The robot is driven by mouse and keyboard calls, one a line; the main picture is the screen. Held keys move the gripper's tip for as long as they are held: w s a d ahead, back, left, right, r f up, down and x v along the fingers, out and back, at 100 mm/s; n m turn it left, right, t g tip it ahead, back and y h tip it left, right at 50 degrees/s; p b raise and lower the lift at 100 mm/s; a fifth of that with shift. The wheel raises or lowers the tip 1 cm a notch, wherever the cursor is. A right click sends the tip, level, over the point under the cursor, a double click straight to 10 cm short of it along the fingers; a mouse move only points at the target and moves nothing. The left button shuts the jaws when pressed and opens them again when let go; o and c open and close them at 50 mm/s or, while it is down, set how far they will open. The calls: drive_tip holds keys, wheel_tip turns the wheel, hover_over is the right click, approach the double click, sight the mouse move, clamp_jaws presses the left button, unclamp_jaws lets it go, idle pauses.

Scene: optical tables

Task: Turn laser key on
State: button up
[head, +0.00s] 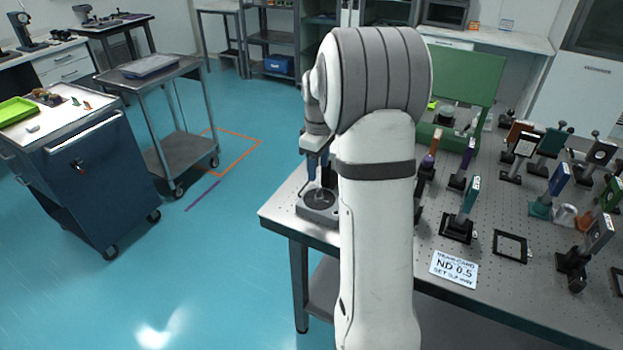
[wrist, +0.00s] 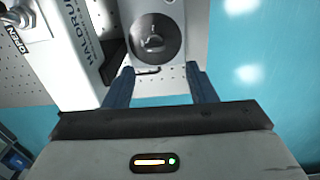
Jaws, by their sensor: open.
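A grey box with a round dark dial (wrist: 156,38) and a lighter raised piece at the dial's middle shows at the top of the wrist view. It looks like the key switch, but I cannot read any on/off marking. In the head view this grey unit (head: 316,213) sits at the table's near left corner. My gripper (wrist: 158,72) is open, its two blue fingers spread and nothing between them. The fingertips are just short of the dial in the picture, one to each side. In the head view my gripper (head: 318,168) is above the unit, partly hidden by my arm.
A white lettered housing (wrist: 72,45) stands close left of the dial in the wrist view. Left of the table the blue floor is open.

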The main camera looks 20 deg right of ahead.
sight(319, 189)
drive_tip(key=shift+w+d+f, duration=0.3)
drive_tip(key=shift+d+f, duration=0.1)
drive_tip(key=shift+f, duration=0.25)
wheel_tip(319, 189, down, 7)
drive_tip(key=shift+p, duration=0.3)
drive_tip(key=shift+c, duration=0.2)
drive_tip(key=c, duration=0.9)
drive_tip(key=shift+a, duration=0.2)
drive_tip(key=shift+c, duration=0.2)
drive_tip(key=shift+d, duration=0.1)
